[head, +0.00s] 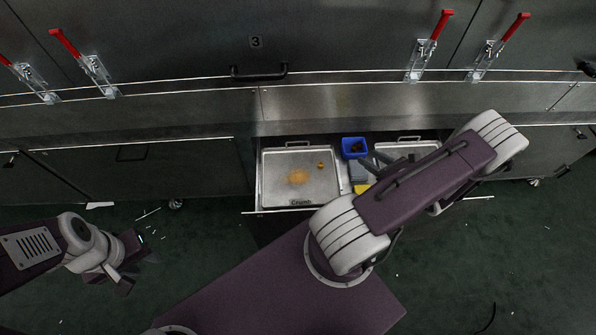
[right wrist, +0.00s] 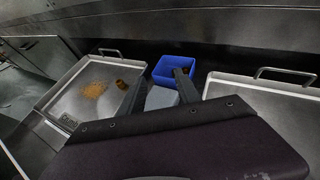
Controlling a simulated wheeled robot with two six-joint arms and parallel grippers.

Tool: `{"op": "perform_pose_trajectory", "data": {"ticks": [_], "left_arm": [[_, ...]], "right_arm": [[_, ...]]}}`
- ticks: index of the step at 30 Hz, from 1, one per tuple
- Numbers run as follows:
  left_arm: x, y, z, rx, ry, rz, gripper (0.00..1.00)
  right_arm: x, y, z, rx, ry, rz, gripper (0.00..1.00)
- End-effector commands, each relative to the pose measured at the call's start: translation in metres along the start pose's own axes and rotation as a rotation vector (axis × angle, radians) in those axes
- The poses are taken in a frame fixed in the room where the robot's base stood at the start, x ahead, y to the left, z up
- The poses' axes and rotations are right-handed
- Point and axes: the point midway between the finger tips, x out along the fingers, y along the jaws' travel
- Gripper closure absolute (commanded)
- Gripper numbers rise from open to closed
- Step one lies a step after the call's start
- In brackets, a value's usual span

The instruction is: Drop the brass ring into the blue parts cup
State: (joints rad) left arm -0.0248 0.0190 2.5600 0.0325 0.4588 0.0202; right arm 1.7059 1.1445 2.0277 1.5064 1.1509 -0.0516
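A small brass-coloured piece, which looks like the brass ring (head: 320,165), lies on the metal tray marked "Crumb" (head: 267,190). It also shows in the right wrist view (right wrist: 120,84), left of my left-hand finger there; its hole is too small to make out. The blue parts cup (head: 347,154) stands right of that tray with dark things inside; it shows ahead in the right wrist view (right wrist: 158,70). My right gripper (right wrist: 159,78) is open with nothing between its fingers, near the cup. My left gripper (head: 130,264) is open and empty over the floor at left.
Orange crumbs (head: 299,177) lie on the tray. Beside the cup are a grey block (right wrist: 160,97) and a yellow thing (head: 361,188). A second metal tray (right wrist: 285,92) lies at right. The dryer's steel front with a handle (head: 259,73) and red-handled latches (head: 436,28) rises behind.

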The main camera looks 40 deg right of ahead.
Motion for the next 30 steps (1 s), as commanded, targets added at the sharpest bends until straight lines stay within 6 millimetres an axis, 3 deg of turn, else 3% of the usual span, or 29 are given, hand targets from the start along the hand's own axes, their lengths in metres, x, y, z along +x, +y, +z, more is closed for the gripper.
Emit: {"op": "perform_pose_trajectory", "data": {"ticks": [2, 3, 5, 6, 9, 12, 16, 21, 26, 27, 30], "left_arm": [[0.0, 0.0, 0.0, 0.0, 0.0, 0.0, 0.64], [0.0, 0.0, 0.0, 0.0, 0.0, 0.0, 0.64], [0.0, 0.0, 0.0, 0.0, 0.0, 0.0, 0.64], [0.0, 0.0, 0.0, 0.0, 0.0, 0.0, 0.64], [0.0, 0.0, 0.0, 0.0, 0.0, 0.0, 0.64], [0.0, 0.0, 0.0, 0.0, 0.0, 0.0, 0.64], [0.0, 0.0, 0.0, 0.0, 0.0, 0.0, 0.64], [0.0, 0.0, 0.0, 0.0, 0.0, 0.0, 0.64], [0.0, 0.0, 0.0, 0.0, 0.0, 0.0, 0.64], [0.0, 0.0, 0.0, 0.0, 0.0, 0.0, 0.64], [0.0, 0.0, 0.0, 0.0, 0.0, 0.0, 0.64]], "right_arm": [[0.023, 0.044, 0.028, -0.148, 0.044, 0.205, 0.61], [0.033, 0.075, 0.041, -0.252, 0.077, 0.342, 0.61], [0.038, 0.125, 0.056, -0.433, 0.129, 0.553, 0.61], [0.037, 0.155, 0.062, -0.561, 0.161, 0.688, 0.61], [0.022, 0.216, 0.069, -0.91, 0.225, 0.994, 0.61], [0.001, 0.255, 0.072, -1.301, 0.253, 1.251, 0.61], [-0.018, 0.281, 0.082, -1.853, 0.213, 1.487, 0.61], [-0.022, 0.305, 0.105, -2.451, 0.049, 1.584, 0.61], [-0.021, 0.318, 0.118, -2.701, -0.063, 1.574, 0.61], [-0.021, 0.319, 0.119, 2.718, 0.072, -1.572, 0.61], [-0.021, 0.319, 0.119, 2.715, 0.074, -1.565, 0.61]]}}
